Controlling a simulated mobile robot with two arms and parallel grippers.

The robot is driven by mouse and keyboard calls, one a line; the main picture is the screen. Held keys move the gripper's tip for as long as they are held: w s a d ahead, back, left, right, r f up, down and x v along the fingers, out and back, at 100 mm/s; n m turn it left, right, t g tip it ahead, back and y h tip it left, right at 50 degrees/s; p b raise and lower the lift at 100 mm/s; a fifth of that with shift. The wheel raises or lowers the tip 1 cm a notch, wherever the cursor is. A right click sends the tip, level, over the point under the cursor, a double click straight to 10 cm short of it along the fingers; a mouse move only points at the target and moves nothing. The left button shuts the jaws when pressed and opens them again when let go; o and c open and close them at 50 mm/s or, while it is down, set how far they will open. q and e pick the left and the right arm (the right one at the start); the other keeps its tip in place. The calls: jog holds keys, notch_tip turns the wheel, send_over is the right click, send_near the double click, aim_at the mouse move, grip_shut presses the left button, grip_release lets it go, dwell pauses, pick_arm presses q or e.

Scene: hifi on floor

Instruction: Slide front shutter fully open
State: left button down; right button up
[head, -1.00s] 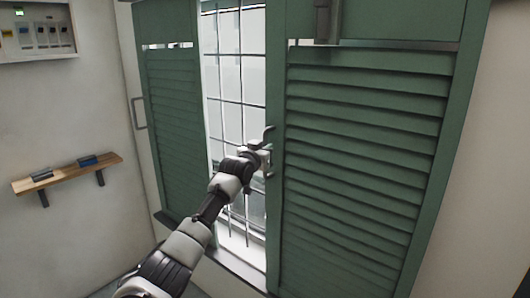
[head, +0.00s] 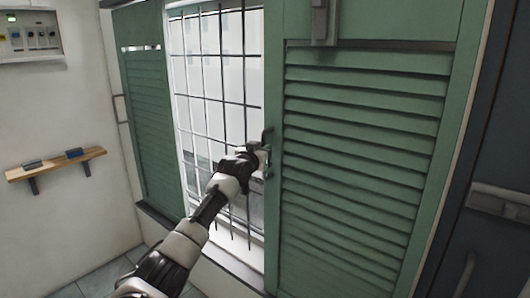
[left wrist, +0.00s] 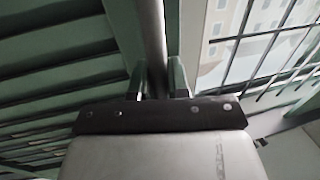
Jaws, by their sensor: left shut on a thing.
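The front shutter (head: 365,150) is a green louvred panel filling the right half of the head view. Its louvres also show at the left of the left wrist view (left wrist: 50,60). Its grey handle (head: 267,136) is on the panel's left edge. My left gripper (head: 264,157) is at that edge, shut on the handle; the bar (left wrist: 152,35) passes between its fingers (left wrist: 158,85) in the left wrist view. A second green shutter (head: 152,110) stands further left and behind. Between the two, a barred window (head: 215,85) is exposed. My right gripper is out of view.
A wooden shelf (head: 55,165) with small dark items is on the left wall, below an electrical box (head: 30,37). A metal bracket (head: 324,20) tops the front shutter. A dark panel with a metal handle (head: 500,202) is at the far right. Tiled floor shows lower left.

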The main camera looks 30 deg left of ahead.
pick_arm(q)
jog(key=shift+d, duration=0.2)
jog(key=c, duration=1.1)
grip_release()
jog(key=shift+d, duration=0.2)
jog(key=s+d+b, duration=0.1)
jog(key=s+b, duration=0.3)
jog(key=s, duration=0.6)
jog(key=shift+s, duration=0.35)
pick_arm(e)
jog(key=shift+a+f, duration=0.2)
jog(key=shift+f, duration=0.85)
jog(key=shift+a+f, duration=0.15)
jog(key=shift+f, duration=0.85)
pick_arm(q)
jog(key=shift+d, duration=0.1)
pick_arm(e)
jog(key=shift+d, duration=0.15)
